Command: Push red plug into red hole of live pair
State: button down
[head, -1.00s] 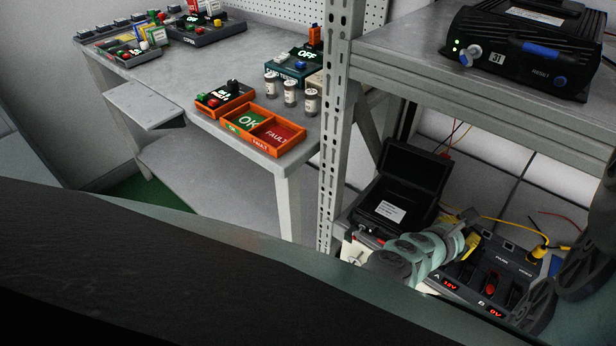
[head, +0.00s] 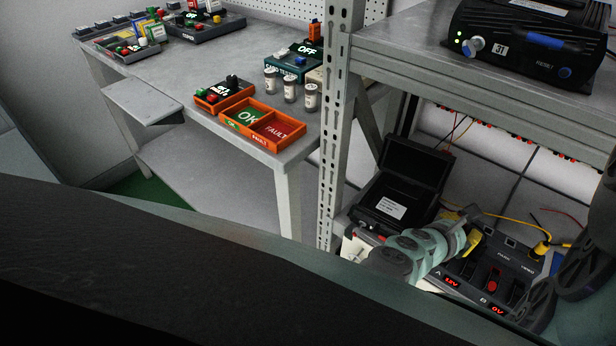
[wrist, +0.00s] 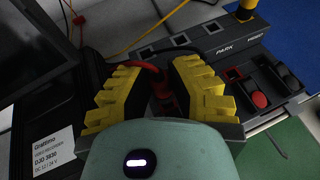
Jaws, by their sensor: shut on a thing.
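My gripper (wrist: 157,72) has yellow ribbed fingers, shut on the red plug (wrist: 160,86), whose cable curves off behind. It is over the left part of the dark supply panel (wrist: 262,62), also seen in the head view (head: 512,259). The plug's tip and the hole under it are hidden by the fingers, so I cannot tell how deep it sits. A red-rimmed hole (wrist: 236,74) shows right of the fingers. In the head view, display A (head: 451,281) reads about 12V and display B (head: 497,310) reads 0V.
An open black case (head: 408,190) stands left of the panel. A yellow plug (head: 541,248) with a yellow cable stands at its back right. Red and black rockers (wrist: 260,99) sit on the panel's right. A metal shelf (head: 490,85) hangs above, with an upright post (head: 337,130) at left.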

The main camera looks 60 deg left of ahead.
jog(key=shift+f+b, duration=1.25)
jog(key=shift+b, duration=0.85)
dwell(1.1)
jog(key=shift+c, duration=1.8)
grip_release()
jog(key=shift+r, duration=0.15)
jog(key=shift+a+r+p, duration=0.1)
jog(key=shift+r+p, duration=1.9)
jog(key=shift+r, duration=0.6)
